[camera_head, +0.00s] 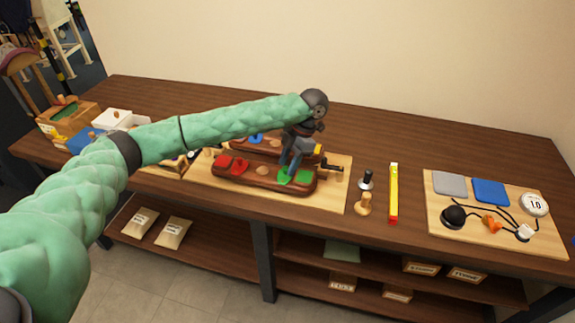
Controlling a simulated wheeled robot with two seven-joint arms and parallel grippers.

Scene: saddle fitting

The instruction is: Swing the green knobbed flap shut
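The long dark red-brown wooden piece (255,184) lies on a light board in the middle of the table. At its right end are two green parts, a left one (283,176) right under my gripper and a right one (304,178). I cannot make out which is the flap, its knob, or how far it stands open. My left gripper (289,169) points down over the green parts, its fingertips close to or touching the left one. The fingers are small and partly hidden by the hand, so their opening is unclear. My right gripper is not in view.
Red parts (238,166) sit on the wooden piece's left end. A second wooden piece with a blue part (256,137) lies behind. To the right are a black-knobbed tool (366,180), a yellow level (393,192) and a board (439,205) with pads and a dial.

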